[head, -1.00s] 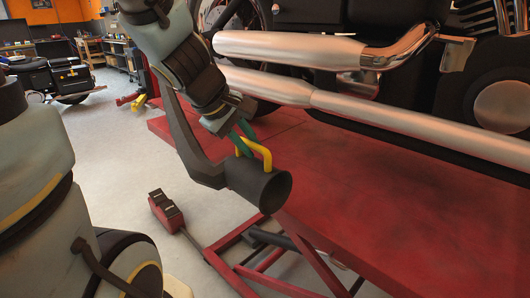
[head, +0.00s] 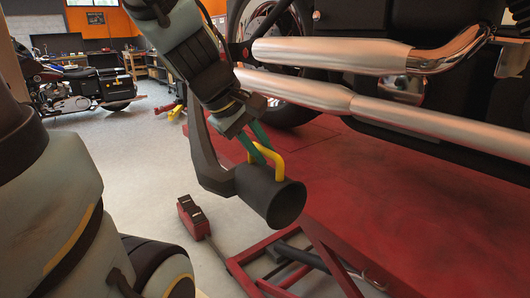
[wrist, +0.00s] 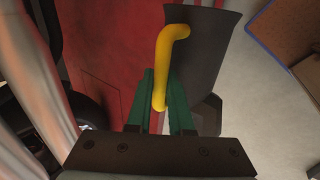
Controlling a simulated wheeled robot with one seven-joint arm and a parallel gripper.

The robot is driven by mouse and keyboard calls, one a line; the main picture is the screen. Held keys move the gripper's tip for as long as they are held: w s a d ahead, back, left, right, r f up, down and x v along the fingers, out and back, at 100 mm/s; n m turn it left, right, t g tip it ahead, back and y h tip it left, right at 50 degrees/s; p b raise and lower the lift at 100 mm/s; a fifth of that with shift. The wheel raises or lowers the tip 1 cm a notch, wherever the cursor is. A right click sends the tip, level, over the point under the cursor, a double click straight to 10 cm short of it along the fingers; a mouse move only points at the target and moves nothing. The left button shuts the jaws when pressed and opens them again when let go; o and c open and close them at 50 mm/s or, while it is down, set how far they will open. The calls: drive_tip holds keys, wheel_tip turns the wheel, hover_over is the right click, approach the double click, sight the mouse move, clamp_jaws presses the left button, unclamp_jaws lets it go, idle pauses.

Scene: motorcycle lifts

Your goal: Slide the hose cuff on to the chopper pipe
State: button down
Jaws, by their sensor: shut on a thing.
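The hose cuff (head: 270,198) is a dark cylinder with a yellow handle (head: 279,160) and a dark angled arm behind it. My gripper (head: 260,148) has green fingers shut on the yellow handle. In the wrist view the gripper (wrist: 168,105) grips the lower part of the handle (wrist: 165,60), with the cuff (wrist: 205,45) just to the right. The chopper has two silver pipes, an upper pipe (head: 330,54) and a lower pipe (head: 295,90), behind and to the right of the cuff. The cuff is apart from both pipes in the head view. The pipe ends lie close beside my arm.
The red lift table (head: 400,205) stands under the chopper. Its red frame (head: 300,255) and a red pedal (head: 193,216) are low in front. Another motorcycle (head: 75,90) stands far left. Grey floor (head: 135,160) is clear between.

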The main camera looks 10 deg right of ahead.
drive_tip(key=w+a+b, duration=0.3)
drive_tip(key=w+a, duration=0.4)
drive_tip(key=w, duration=0.6)
drive_tip(key=shift+a, duration=0.15)
idle(0.7)
drive_tip(key=shift+w, duration=0.1)
